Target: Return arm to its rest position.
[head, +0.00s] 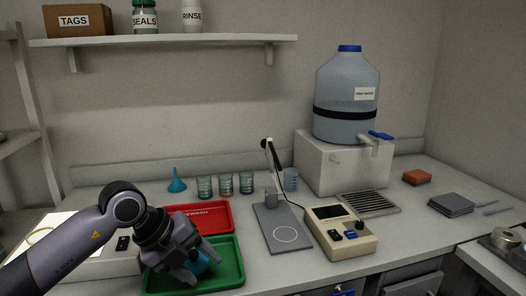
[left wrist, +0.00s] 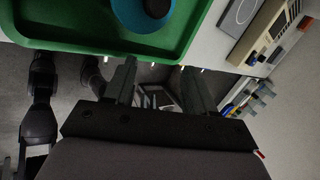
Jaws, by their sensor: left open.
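My left gripper (head: 200,268) hangs over the green tray (head: 232,275) at the front left of the bench in the head view. It is open, and nothing shows between its fingers. In the left wrist view its two fingers (left wrist: 155,92) stand apart, with floor and furniture visible between them. A blue, round item (left wrist: 152,18) sits in the green tray, beyond the fingertips and apart from them. In the head view this item (head: 201,264) is partly hidden by the gripper. My right gripper is not in view.
A red tray (head: 215,211) lies behind the green one. Several glass beakers (head: 225,185) and a blue funnel (head: 177,181) stand behind. A stand with a grey base (head: 272,238) and a beige meter (head: 340,233) are to the right. A large water jug (head: 346,97) stands on a block.

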